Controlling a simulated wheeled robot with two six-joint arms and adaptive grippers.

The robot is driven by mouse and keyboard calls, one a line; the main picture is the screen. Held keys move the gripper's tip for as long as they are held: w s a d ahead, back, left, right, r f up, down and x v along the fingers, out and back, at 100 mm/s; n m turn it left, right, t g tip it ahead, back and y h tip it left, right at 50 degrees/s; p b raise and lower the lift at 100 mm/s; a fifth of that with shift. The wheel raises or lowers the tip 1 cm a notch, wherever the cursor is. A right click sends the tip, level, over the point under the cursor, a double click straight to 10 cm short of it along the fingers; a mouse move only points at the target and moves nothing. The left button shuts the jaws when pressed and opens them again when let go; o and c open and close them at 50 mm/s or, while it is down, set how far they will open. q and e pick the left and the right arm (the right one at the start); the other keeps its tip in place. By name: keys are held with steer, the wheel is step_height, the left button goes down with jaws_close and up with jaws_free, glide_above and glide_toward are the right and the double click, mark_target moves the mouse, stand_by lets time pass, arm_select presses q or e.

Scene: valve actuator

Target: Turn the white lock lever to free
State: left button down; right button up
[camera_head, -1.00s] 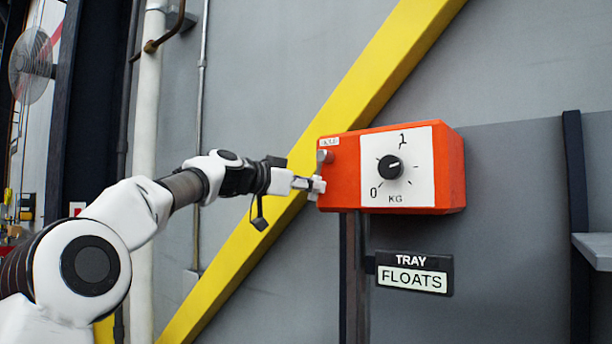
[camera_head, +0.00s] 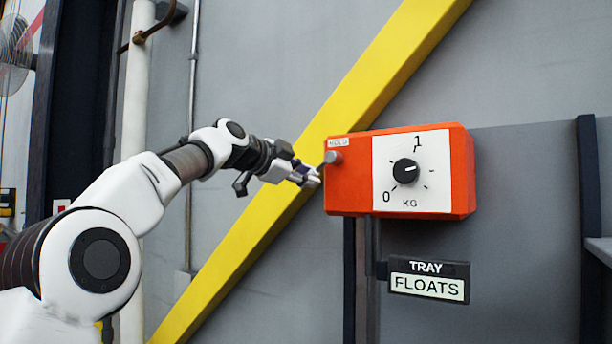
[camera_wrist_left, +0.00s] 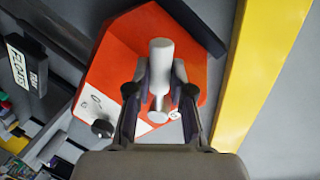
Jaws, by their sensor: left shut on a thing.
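The orange box (camera_head: 348,190) is on the wall in the head view, with a small grey-white knob (camera_head: 333,157) at its left end. My left gripper (camera_head: 310,177) is at the lower left of that knob, against the box's left side. In the left wrist view the white lock lever (camera_wrist_left: 160,65) stands between the two fingers of my left gripper (camera_wrist_left: 160,95), which are shut on it. In the head view the gripper hides most of the lever. My right gripper is not in view.
The box has a white dial plate with a black knob (camera_head: 405,171) marked 0, 1 and KG. A small label sits above the lever's knob, too small to read surely. A TRAY FLOATS sign (camera_head: 429,280) hangs below. A yellow diagonal beam (camera_head: 375,85) runs behind.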

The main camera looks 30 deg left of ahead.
arm_select(q)
steer(key=shift+r, duration=0.1)
stand_by(0.3)
steer(key=c, duration=1)
jaws_free()
steer(key=shift+s, duration=0.1)
